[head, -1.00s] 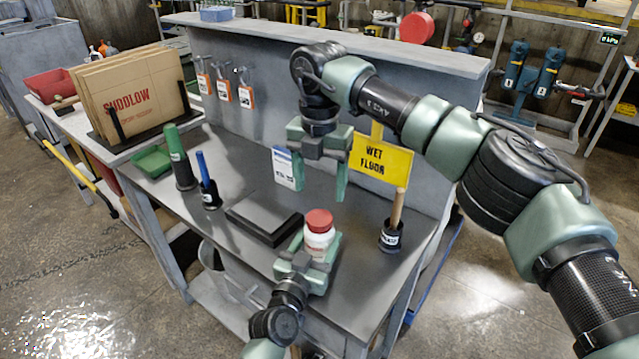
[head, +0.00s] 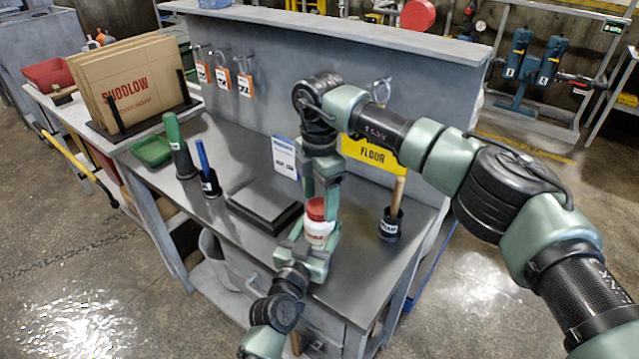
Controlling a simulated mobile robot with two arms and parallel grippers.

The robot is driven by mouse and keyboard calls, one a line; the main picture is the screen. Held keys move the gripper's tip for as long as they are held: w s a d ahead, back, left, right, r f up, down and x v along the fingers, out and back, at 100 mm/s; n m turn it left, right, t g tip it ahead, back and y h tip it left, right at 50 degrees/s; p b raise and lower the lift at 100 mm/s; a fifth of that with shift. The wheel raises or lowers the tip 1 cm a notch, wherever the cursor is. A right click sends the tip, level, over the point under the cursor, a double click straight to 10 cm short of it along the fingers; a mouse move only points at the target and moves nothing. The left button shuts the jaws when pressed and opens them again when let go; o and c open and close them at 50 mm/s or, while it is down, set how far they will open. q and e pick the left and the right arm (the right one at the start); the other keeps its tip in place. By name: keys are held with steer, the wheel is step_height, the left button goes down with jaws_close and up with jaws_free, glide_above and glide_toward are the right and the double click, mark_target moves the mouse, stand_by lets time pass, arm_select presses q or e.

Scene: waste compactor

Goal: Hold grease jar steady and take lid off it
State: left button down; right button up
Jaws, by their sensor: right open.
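The grease jar (head: 318,232) is a small white jar with a red lid (head: 316,210). It stands upright at the front of the grey workbench (head: 348,282), with the lid on it. My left gripper (head: 318,243) reaches in from the front edge and is shut around the jar's white body. My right gripper (head: 320,200) points down from above. It is open, with its fingers on either side of the lid. One finger hides part of the lid, and I cannot tell whether the fingers touch it.
A dark flat block (head: 262,208) lies left of the jar. A black holder (head: 391,224) with a wooden handle stands to the right. A green-handled tool (head: 178,146) and a blue-handled one (head: 208,172) stand farther left. A yellow sign (head: 374,154) is behind.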

steer(key=shift+f, duration=0.5)
steer(key=shift+c, duration=0.4)
